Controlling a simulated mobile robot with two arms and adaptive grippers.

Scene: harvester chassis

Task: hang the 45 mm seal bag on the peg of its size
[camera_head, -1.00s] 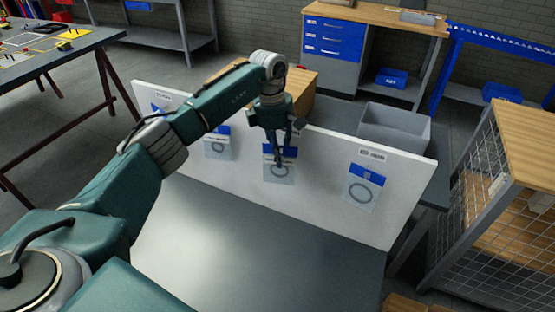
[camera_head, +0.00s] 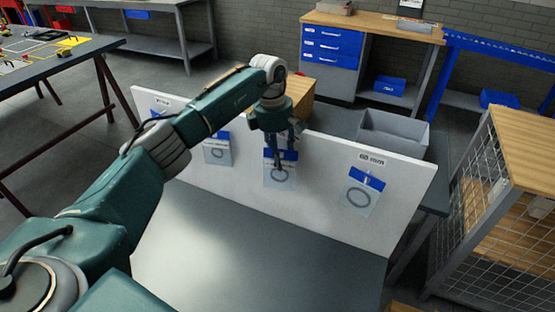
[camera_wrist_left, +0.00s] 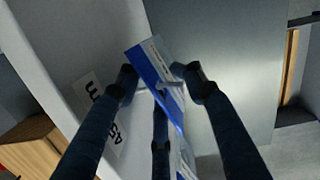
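The seal bag (camera_head: 282,175) has a blue header and a clear pouch with a dark ring. It is against the white board (camera_head: 320,205), in front of the middle-right position. My left gripper (camera_head: 283,152) is at its header. In the left wrist view my gripper (camera_wrist_left: 160,80) has its fingertips apart on either side of the blue header (camera_wrist_left: 150,65), with a third finger below. A label reading 45 (camera_wrist_left: 117,135) is on the board beside it. The header hides where the peg meets it, so I cannot tell how it hangs. My right gripper is out of view.
Other bags hang on the board at left (camera_head: 217,150) and right (camera_head: 362,192). A grey bin (camera_head: 395,132) and a wooden box (camera_head: 300,92) stand behind the board. The grey tabletop (camera_head: 250,255) in front is clear. A mesh-sided cart (camera_head: 480,200) is at right.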

